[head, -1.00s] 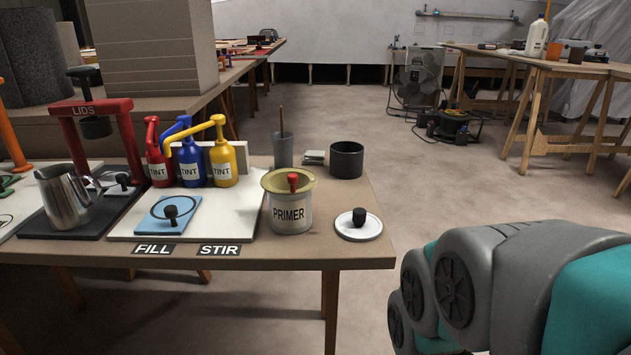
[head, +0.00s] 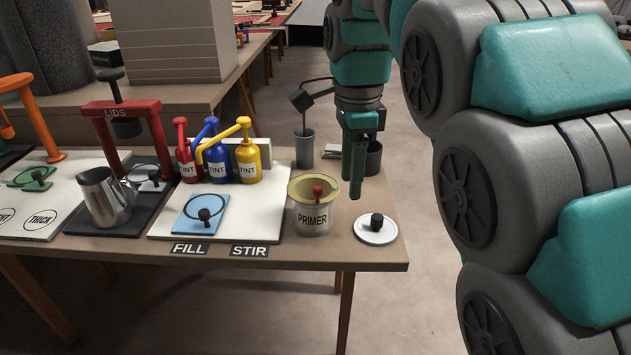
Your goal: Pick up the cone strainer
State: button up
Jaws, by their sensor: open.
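The cone strainer (head: 303,189) appears as a yellowish, wide-rimmed piece with a red knob, seated in the mouth of the can labelled PRIMER (head: 312,222). Its lower part is hidden inside the can. My gripper (head: 355,195) points down, to the right of the strainer and a little higher, apart from it. It is open and empty; its fingers overlap in this view, so the gap hardly shows.
A white lid with a black knob (head: 376,236) lies right of the can. A dark cup (head: 373,160) stands partly behind my gripper, and a grey cup (head: 304,150) stands behind the can. Tint pump bottles (head: 218,167) stand left. The table's right edge is close.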

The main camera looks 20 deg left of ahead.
aim_at(317, 188)
jog(key=shift+m, duration=0.8)
jog(key=a+r, duration=0.1)
jog(key=a, duration=0.1)
jog(key=a+r, duration=0.1)
jog(key=a+r+p, duration=0.1)
jog(key=a, duration=0.1)
jog(key=shift+w+a, duration=0.3)
jog(key=shift+w, duration=0.05)
jog(key=shift+w+a+f, duration=0.1)
jog(key=shift+w+f, duration=0.05)
jog(key=shift+f, duration=1.75)
jog(key=shift+w+a+f, duration=0.1)
jog(key=shift+f, duration=1.8)
grip_shut()
